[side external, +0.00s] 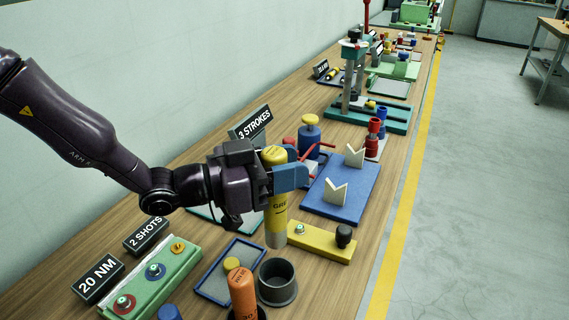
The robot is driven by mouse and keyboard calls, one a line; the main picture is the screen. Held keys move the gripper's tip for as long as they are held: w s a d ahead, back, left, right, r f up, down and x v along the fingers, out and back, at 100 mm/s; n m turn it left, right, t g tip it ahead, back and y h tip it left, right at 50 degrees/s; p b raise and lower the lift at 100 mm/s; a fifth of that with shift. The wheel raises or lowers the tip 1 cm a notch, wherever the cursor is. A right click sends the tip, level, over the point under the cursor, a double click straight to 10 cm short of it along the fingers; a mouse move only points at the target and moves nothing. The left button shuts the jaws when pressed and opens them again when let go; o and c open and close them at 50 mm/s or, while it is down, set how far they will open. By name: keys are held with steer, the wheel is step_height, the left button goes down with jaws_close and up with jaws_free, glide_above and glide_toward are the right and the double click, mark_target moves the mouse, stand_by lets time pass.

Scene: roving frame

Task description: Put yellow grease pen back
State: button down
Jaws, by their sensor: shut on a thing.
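The yellow grease pen (278,212) is upright in my gripper (284,172), whose blue fingers are shut on its upper part. Its side shows part of a label reading "GRE", and its pale lower end hangs down. That end appears above and behind a dark grey round cup (277,291), which is open at the top and looks empty. An orange pen (242,288) stands to the left of the cup, its lower end in a dark holder. My fingers hide part of the yellow pen's upper side.
A yellow block (320,245) with a green button and a black knob lies right of the pen. A blue-rimmed tray (215,291) and a green panel (150,285) are to the left. A blue plate (343,197) with cream V-blocks lies behind. Signs stand along the wall side.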

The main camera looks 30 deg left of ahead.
mark_target(286, 230)
steer(key=shift+f, duration=6.35)
steer(key=c, duration=0.6)
jaws_free()
steer(key=shift+c, duration=0.2)
steer(key=v, duration=1.3)
steer(key=shift+w+r, duration=0.1)
